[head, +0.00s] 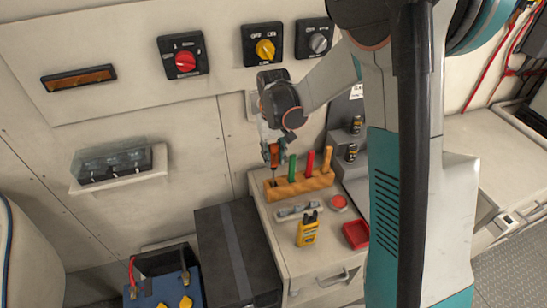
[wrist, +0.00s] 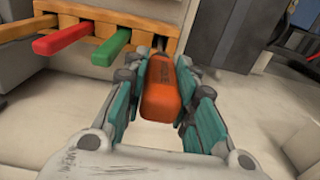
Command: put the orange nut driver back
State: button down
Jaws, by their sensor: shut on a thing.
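The orange nut driver (head: 274,154) hangs upright below my gripper (head: 271,141), handle up and thin shank down. My gripper, also in the wrist view (wrist: 160,78), is shut on its handle, with teal fingers on both sides of the orange handle (wrist: 165,97). The shank reaches down to the left end of the wooden rack (head: 306,186); I cannot tell whether its tip is in a slot. The rack (wrist: 75,20) also shows at the top of the wrist view, where the handle hides most of the shank.
Green (head: 292,166), red (head: 310,161) and orange-tan (head: 326,159) handles stand in the rack. A yellow meter (head: 307,231), a grey metal piece (head: 299,211), a red round item (head: 339,202) and a red tray (head: 356,235) lie in front. A black case (head: 218,255) stands left.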

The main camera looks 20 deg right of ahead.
jog(key=shift+f, duration=0.3)
jog(key=shift+s, duration=0.1)
jog(key=c, duration=1.3)
grip_release()
jog(key=shift+r, duration=0.1)
